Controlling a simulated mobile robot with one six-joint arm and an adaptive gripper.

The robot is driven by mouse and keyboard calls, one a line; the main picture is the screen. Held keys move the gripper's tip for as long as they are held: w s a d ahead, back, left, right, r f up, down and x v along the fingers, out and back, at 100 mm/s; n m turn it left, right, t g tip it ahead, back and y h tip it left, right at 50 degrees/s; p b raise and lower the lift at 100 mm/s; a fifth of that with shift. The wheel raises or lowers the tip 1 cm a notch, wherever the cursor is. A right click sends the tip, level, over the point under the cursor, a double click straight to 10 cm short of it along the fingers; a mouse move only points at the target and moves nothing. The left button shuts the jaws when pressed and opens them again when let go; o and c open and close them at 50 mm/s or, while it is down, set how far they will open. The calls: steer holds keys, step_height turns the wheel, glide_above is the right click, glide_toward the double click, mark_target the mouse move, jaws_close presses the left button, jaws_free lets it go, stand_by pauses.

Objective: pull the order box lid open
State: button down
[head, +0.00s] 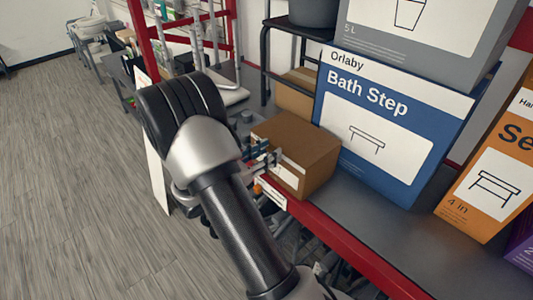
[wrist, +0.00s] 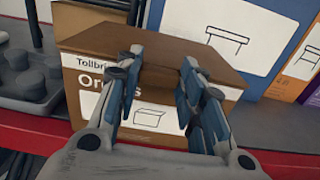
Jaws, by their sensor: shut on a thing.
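The order box (head: 308,175) is a brown carton on the shelf. In the head view my gripper (head: 262,156) reaches the box's front from the left. The exact contact is partly hidden by the fingers.
A blue Bath Step box (head: 375,130) stands close at the box's right, with a grey box (head: 425,40) on top. An orange box (head: 495,180) is farther right. Grey items on a tray (wrist: 28,80) stand left. The red shelf edge (head: 340,240) runs in front. Open floor lies left.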

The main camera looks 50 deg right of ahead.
steer(key=d+r+y+p, duration=0.4)
steer(key=r+y+p, duration=0.3)
steer(key=r+p, duration=0.9)
steer(key=s+d+r+p, duration=0.1)
steer(key=d+r+p, duration=0.1)
steer(key=d, duration=0.5)
steer(key=s+d+r+p, duration=0.1)
steer(key=d+r+p, duration=0.2)
steer(key=d, duration=0.4)
steer(key=shift+d+t+p, duration=0.4)
steer(key=shift+p, duration=0.05)
steer(key=shift+r, duration=0.1)
steer(key=c, duration=1.4)
jaws_free()
steer(key=o, duration=0.4)
steer(key=shift+y, duration=0.3)
steer(key=shift+c, duration=0.2)
